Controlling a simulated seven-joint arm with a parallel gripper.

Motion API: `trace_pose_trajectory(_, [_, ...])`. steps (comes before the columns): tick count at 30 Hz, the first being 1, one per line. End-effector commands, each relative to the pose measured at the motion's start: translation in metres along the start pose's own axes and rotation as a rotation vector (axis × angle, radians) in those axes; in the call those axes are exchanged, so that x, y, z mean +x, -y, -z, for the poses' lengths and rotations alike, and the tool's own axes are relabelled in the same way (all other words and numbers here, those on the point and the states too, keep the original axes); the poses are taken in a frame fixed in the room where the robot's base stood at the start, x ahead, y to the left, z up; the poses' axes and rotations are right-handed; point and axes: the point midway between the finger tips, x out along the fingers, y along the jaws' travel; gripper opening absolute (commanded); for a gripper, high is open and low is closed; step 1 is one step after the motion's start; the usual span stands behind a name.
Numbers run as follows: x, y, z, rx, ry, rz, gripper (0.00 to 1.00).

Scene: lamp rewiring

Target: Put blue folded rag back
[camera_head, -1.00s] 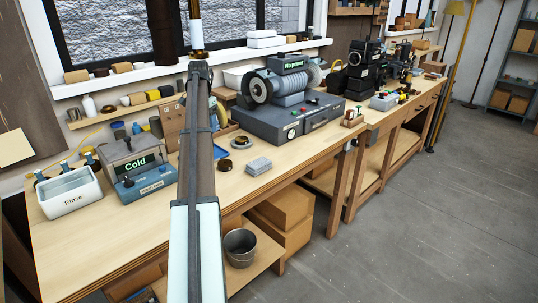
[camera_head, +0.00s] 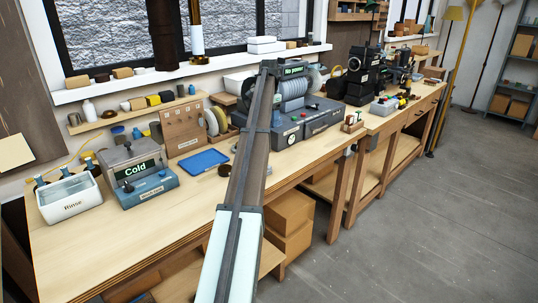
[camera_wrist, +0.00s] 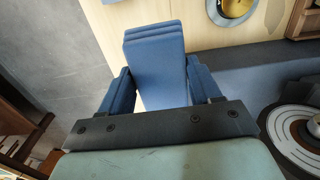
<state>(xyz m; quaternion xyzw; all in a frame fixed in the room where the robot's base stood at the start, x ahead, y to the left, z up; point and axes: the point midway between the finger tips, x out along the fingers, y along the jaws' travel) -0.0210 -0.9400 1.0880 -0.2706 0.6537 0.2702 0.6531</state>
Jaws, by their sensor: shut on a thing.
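The blue folded rag (camera_wrist: 157,62) shows in the wrist view as a flat stack with layered edges at its far end. My gripper (camera_wrist: 162,84) is shut on it, with one dark blue finger along each side. The rag's near end is hidden behind the gripper's dark crossbar. Pale bench top lies beyond the rag, and I cannot tell whether the rag touches it. In the head view my arm covers the gripper and the rag.
A blue tray (camera_head: 205,161) lies on the workbench (camera_head: 150,222), left of my arm. The grey-blue grinder unit (camera_head: 318,117) stands close on the right; its wheel (camera_wrist: 300,132) shows in the wrist view. A rinse basin (camera_head: 70,200) stands far left. The front left bench is clear.

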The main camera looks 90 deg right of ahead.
Motion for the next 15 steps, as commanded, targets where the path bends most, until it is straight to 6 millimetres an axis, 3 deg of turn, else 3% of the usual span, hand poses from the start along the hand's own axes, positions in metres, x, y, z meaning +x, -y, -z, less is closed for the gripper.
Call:
trace_pose_trajectory(9, [0.072,-0.001,-0.002,-0.001,0.002,-0.002,0.34])
trace_pose_trajectory(15, [0.104,-0.001,-0.002,-0.001,0.001,-0.001,0.34])
